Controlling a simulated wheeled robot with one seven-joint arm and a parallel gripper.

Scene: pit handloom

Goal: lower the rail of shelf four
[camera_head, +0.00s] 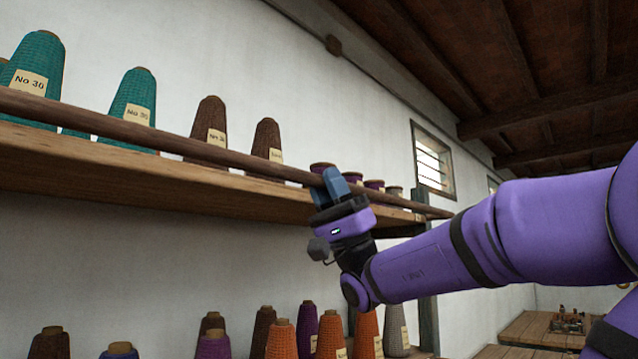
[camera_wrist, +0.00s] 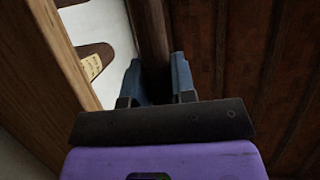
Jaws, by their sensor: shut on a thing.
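The rail (camera_head: 150,136) is a long brown wooden rod. It runs along the front of the upper wooden shelf (camera_head: 90,165), in front of the yarn cones that stand there. My gripper (camera_head: 332,183) is at the rail toward its right part, with blue fingers on either side of it. In the wrist view my gripper (camera_wrist: 160,82) is shut on the rail (camera_wrist: 150,30), which passes between the two fingers. The fingers hide a short stretch of the rail. I cannot read a shelf number.
Teal cones (camera_head: 132,108), brown cones (camera_head: 209,127) and purple cones stand behind the rail. A lower row of cones, including orange ones (camera_head: 281,340), sits beneath. A white wall (camera_head: 250,50) is behind, and a dark post (camera_head: 428,310) stands near the shelf's right end.

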